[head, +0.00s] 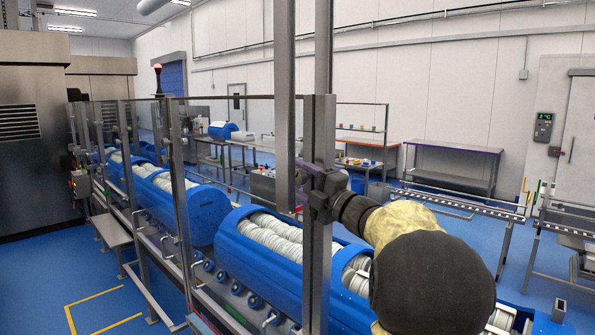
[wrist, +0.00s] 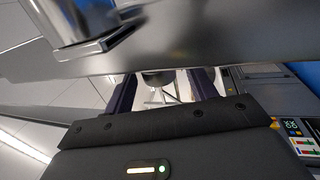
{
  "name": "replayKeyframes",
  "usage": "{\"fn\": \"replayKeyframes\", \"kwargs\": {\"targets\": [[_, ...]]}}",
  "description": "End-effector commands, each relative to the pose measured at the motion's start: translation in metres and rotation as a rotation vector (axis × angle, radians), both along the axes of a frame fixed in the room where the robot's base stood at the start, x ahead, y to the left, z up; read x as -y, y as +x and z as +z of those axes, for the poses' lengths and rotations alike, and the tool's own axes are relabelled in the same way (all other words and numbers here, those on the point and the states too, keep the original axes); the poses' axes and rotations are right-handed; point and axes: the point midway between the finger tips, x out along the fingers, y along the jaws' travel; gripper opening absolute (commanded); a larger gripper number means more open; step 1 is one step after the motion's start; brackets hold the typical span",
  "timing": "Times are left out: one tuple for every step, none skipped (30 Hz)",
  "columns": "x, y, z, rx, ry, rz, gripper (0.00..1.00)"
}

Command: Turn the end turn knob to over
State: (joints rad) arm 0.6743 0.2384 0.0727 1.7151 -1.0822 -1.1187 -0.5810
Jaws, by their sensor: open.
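My gripper (head: 312,178) is at the upright metal post in the middle of the head view, with its purple fingers close to the post. In the wrist view my gripper (wrist: 163,84) is open, with one dark finger on each side. A small dark rounded part (wrist: 158,77) shows between and beyond the fingers; I cannot tell if it is the end turn knob or whether the fingers touch it. No knob or position marking can be made out in the head view, where my gripper and the post cover that spot.
A grey metal bar (wrist: 230,55) crosses close before the wrist camera, with a shiny bracket (wrist: 95,45) at upper left. Blue tubs (head: 292,262) of white coiled material stand on a conveyor behind the metal post (head: 321,120). A panel with lit displays (wrist: 298,135) is at right.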

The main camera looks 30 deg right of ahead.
Motion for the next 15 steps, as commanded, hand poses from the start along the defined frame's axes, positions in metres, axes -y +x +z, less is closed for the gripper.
{"fn": "replayKeyframes", "kwargs": {"targets": [[-0.002,0.006,0.004,-0.001,0.002,0.001,0.57],[-0.003,0.009,0.004,0.0,0.001,0.002,0.57],[-0.004,0.012,0.004,0.0,0.001,0.001,0.57],[-0.005,0.013,0.005,0.0,0.001,0.001,0.57],[-0.005,0.015,0.005,-0.001,0.0,0.001,0.57],[-0.006,0.016,0.004,-0.001,0.0,0.0,0.57],[-0.006,0.016,0.004,-0.001,0.0,0.0,0.57],[-0.006,0.016,0.004,-0.001,0.0,0.0,0.57],[-0.006,0.016,0.004,0.0,0.0,0.0,0.57],[-0.006,0.016,0.004,0.0,0.0,0.0,0.57],[-0.006,0.016,0.004,0.0,0.0,0.0,0.57],[-0.006,0.016,0.004,0.0,0.0,0.0,0.57],[-0.006,0.016,0.004,0.0,0.0,0.0,0.57],[-0.006,0.016,0.004,0.0,0.0,0.0,0.55],[-0.006,0.016,0.004,0.0,0.0,0.0,0.47]]}}
